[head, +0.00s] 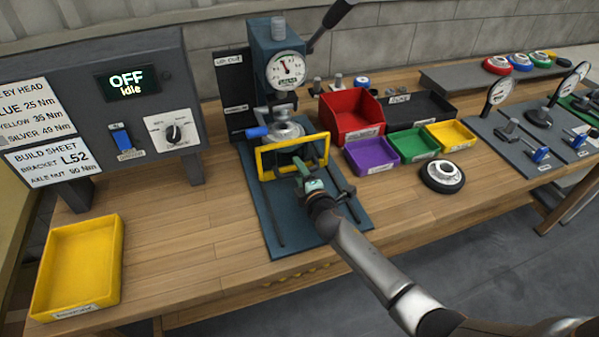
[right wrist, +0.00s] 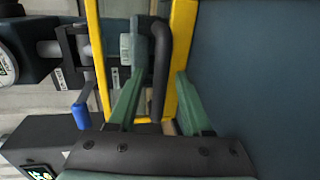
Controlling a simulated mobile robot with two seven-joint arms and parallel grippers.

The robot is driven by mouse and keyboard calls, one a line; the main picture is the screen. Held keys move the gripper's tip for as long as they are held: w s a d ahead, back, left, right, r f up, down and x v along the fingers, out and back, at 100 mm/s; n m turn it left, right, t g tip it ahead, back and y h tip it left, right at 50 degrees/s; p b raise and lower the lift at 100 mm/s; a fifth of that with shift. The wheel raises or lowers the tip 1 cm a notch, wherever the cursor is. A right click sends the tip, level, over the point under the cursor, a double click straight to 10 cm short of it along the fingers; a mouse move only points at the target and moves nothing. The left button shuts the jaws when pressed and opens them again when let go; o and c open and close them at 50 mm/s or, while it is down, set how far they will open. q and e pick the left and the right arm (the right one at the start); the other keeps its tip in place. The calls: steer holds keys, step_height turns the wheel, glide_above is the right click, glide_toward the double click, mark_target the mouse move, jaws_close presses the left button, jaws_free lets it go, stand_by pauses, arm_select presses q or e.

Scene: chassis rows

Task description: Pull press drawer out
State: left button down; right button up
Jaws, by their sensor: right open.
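The press (head: 275,50) stands at the back of the bench, with a round gauge, on a dark teal base plate (head: 275,235). A yellow rectangular frame (head: 265,163) stands upright at its front, with a blue-tipped lever and a grey round part behind it. My right gripper (head: 305,180) is at the front of the frame. In the right wrist view its green fingers (right wrist: 157,90) are open, one on each side of a black bar handle (right wrist: 162,60). The handle lies between them, and I cannot tell if they touch it. The left gripper is not in view.
A control box (head: 100,110) reading OFF Idle stands left, above a yellow tray (head: 110,265). Red (head: 350,113), purple (head: 371,155), green and yellow bins stand right of the press, near a black round part (head: 442,177). The bench between yellow tray and press is clear.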

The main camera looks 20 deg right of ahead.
jaws_close()
stand_by(1.4)
